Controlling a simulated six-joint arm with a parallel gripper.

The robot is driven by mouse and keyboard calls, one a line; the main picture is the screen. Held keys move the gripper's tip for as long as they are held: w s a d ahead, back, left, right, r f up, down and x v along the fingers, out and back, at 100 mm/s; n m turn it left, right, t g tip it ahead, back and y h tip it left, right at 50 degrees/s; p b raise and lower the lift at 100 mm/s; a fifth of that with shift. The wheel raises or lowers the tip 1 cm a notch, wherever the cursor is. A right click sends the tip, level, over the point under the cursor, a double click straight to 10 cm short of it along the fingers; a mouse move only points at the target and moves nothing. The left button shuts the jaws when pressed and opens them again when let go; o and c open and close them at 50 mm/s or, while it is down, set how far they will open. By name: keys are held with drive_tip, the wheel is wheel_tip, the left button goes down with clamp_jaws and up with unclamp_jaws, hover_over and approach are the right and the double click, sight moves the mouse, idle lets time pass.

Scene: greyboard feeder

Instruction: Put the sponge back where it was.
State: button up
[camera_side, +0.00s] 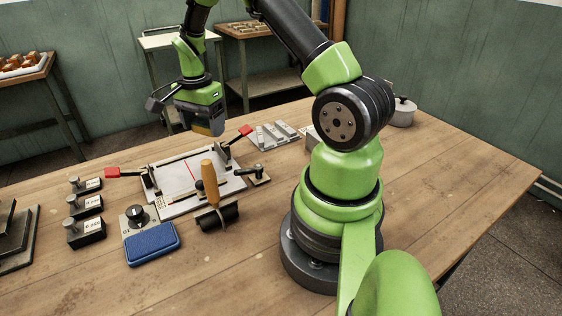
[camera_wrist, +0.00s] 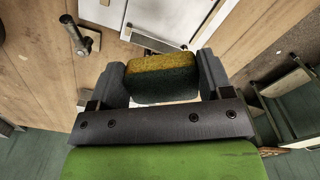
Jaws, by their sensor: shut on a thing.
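The sponge (camera_wrist: 162,80) is yellow on one side and dark green on the other. My gripper (camera_wrist: 162,68) is shut on it, with one finger at each end, in the wrist view. In the side view my gripper (camera_side: 201,118) hangs in the air over the far side of the table. There a small yellow part of the sponge (camera_side: 211,128) shows under the fingers, and the rest is hidden. The sponge appears clear of the table.
A white-based fixture (camera_side: 185,178) with red-handled clamps stands mid-table. In front of it are a wooden-handled roller (camera_side: 218,216) and a blue pad (camera_side: 152,243). Several black knobbed blocks (camera_side: 86,234) are at left. A lidded pot (camera_side: 403,112) stands behind my arm. The right side is bare.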

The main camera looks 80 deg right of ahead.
drive_tip(key=s+d+m, duration=0.3)
drive_tip(key=s+d, duration=0.2)
drive_tip(key=s, duration=0.3)
drive_tip(key=m, duration=0.4)
hover_over(286, 165)
wheel_tip(286, 165, down, 5)
drive_tip(key=shift+f, duration=0.1)
drive_tip(key=shift+d+f, duration=0.1)
drive_tip(key=shift+f, duration=2.25)
drive_tip(key=shift+f, duration=0.15)
drive_tip(key=o, duration=0.8)
